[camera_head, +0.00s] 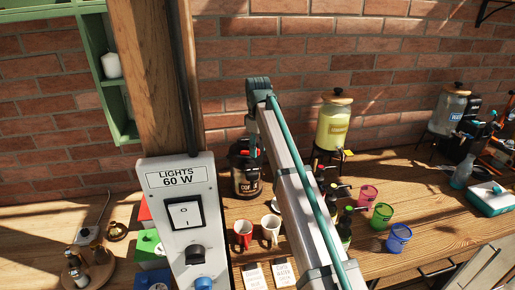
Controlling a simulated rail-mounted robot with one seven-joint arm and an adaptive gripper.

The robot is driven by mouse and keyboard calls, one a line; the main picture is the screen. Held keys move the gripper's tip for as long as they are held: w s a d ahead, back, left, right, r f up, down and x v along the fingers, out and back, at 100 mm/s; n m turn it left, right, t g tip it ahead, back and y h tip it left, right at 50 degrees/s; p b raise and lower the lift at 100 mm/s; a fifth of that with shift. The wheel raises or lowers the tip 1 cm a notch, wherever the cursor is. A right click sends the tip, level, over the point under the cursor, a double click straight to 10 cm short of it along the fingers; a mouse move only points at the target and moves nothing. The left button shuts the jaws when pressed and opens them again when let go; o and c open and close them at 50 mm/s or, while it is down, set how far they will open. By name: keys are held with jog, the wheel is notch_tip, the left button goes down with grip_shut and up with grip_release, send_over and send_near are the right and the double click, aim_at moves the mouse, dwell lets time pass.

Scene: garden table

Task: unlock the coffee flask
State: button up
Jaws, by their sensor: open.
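The coffee flask (246,184) is a dark, rounded vessel with a partly readable "COF" label. It stands on the wooden table near the wall, just right of the wooden post. Small red and green parts show at its top, but its lock is too small to make out. My gripper (250,143) is small in view and partly hidden by my arm. It hangs at the top of the flask, open; I cannot tell whether it touches the flask.
A yellow dispenser (333,124) and dark bottles stand to the right, with pink, green and blue cups beyond. A grey lights switch box (184,220) is close on the left.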

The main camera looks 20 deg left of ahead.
notch_tip(320, 180, up, 12)
dwell(0.6)
